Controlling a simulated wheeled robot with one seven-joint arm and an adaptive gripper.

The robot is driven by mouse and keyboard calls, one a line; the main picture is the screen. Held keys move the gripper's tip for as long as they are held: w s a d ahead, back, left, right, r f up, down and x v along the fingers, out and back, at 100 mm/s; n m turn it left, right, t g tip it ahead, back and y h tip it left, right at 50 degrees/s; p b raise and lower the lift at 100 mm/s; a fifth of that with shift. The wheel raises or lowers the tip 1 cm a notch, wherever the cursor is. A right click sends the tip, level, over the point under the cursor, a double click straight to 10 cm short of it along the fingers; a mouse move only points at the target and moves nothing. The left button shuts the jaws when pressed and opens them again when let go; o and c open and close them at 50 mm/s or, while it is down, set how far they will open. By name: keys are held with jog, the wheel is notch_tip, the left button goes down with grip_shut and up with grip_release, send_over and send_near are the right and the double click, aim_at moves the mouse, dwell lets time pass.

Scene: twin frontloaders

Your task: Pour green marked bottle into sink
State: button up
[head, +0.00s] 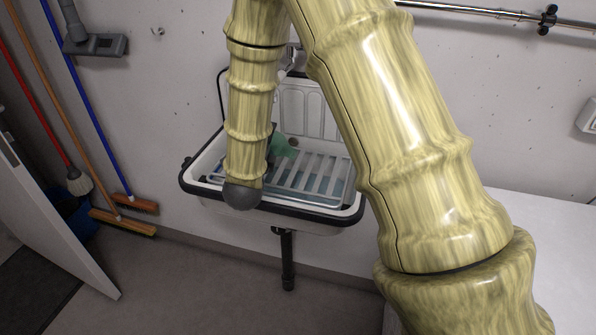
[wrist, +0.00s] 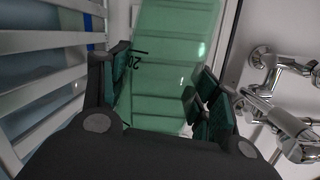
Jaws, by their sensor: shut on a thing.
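A translucent green bottle (wrist: 160,75) with dark number markings is between the jaws of my gripper (wrist: 160,95) in the wrist view, and the gripper is shut on it. In the head view a small green part of the bottle (head: 281,147) shows over the sink; my arm hides the rest and the gripper. The white sink (head: 188,178) with a black rim hangs on the wall. The bottle is over the sink's basin area; its exact tilt and whether anything flows out cannot be told.
A white slatted grate (head: 312,178) lies across the sink, with bluish water below. Chrome taps (wrist: 285,75) are close to the right of the gripper in the wrist view. Brooms (head: 122,209) lean at the left. A white surface (head: 560,240) is at the right.

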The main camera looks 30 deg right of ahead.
jog(key=shift+s+d+r+m+t+h+b, duration=0.1)
jog(key=shift+s+r+m+t+h+b, duration=0.15)
jog(key=shift+r+m+b, duration=0.75)
jog(key=shift+s+d+m+t+h+b, duration=0.1)
jog(key=shift+s+m+t+h+b, duration=0.15)
jog(key=shift+b, duration=1.4)
jog(key=shift+s+d+r+m+h+b, duration=0.15)
jog(key=shift+s+r+m+b, duration=0.35)
jog(key=shift+b, duration=0.85)
jog(key=shift+s+d+r+m+h+b, duration=0.25)
jog(key=shift+m+b, duration=0.4)
jog(key=shift+b, duration=0.65)
jog(key=shift+w+r, duration=0.15)
jog(key=shift+w, duration=0.05)
jog(key=shift+a, duration=0.1)
jog(key=shift+w+r+p, duration=0.1)
jog(key=shift+r+p, duration=0.05)
jog(key=shift+p, duration=0.7)
jog(key=n+p, duration=0.1)
jog(key=p, duration=0.1)
jog(key=w+f+n+y+p, duration=0.1)
jog(key=p, duration=0.1)
jog(key=shift+a+f+p, duration=0.15)
jog(key=shift+a+p, duration=0.15)
jog(key=shift+w+f+n+p, duration=0.1)
jog(key=shift+f+n+p, duration=0.15)
jog(key=shift+n+p, duration=0.2)
jog(key=shift+a+f, duration=0.1)
jog(key=shift+f, duration=0.3)
